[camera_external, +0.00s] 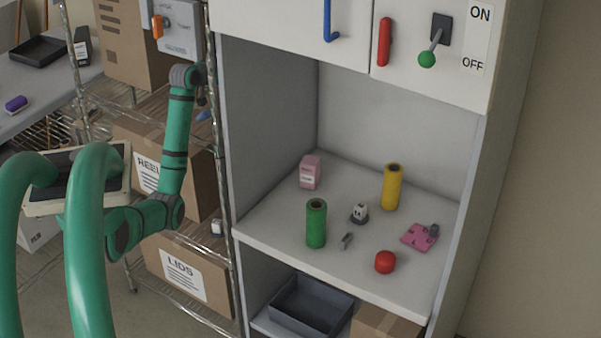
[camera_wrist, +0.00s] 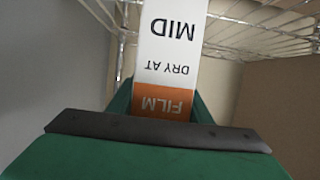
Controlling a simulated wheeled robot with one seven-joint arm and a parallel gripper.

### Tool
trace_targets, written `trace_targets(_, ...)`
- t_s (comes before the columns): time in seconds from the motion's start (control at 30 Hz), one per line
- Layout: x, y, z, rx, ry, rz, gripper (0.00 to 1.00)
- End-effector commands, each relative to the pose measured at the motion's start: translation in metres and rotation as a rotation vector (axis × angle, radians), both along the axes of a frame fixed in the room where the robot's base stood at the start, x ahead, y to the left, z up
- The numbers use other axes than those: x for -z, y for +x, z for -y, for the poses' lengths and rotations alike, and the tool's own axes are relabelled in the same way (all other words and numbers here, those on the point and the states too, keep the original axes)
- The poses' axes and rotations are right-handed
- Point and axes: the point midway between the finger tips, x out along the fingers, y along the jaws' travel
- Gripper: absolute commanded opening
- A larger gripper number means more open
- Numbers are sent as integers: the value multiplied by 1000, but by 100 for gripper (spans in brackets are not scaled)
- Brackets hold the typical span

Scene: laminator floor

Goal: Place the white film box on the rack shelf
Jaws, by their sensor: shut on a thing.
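The white film box (camera_wrist: 170,60) stands out ahead of my gripper (camera_wrist: 160,104) in the wrist view. It has an orange band reading FILM and black upside-down print reading DRY AT and MID. My gripper is shut on its orange end, and its far end is cut off by the picture's top edge. In the external view my arm reaches up to the wire rack (camera_external: 211,150), with the wrist beside its front post. The gripper and box are not clearly visible there. Wire shelving (camera_wrist: 262,38) shows behind the box in the wrist view.
Cardboard boxes, one marked LIDS (camera_external: 185,277), fill lower rack levels. A brown surface (camera_wrist: 290,110) stands close on the right in the wrist view. The white cabinet (camera_external: 285,235) right of the rack holds bottles and small items. A grey tray (camera_external: 310,303) sits below.

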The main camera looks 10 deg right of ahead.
Motion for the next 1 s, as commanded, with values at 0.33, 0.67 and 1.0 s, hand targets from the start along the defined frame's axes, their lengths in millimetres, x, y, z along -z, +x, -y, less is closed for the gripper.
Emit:
trace_targets(0.33, 3, 0, 0, 0, 1, -1, 64)
trace_targets(0.67, -2, -1, -2, -1, 0, 1, 64)
trace_targets(1.0, -23, -41, -43, -2, -1, 4, 64)
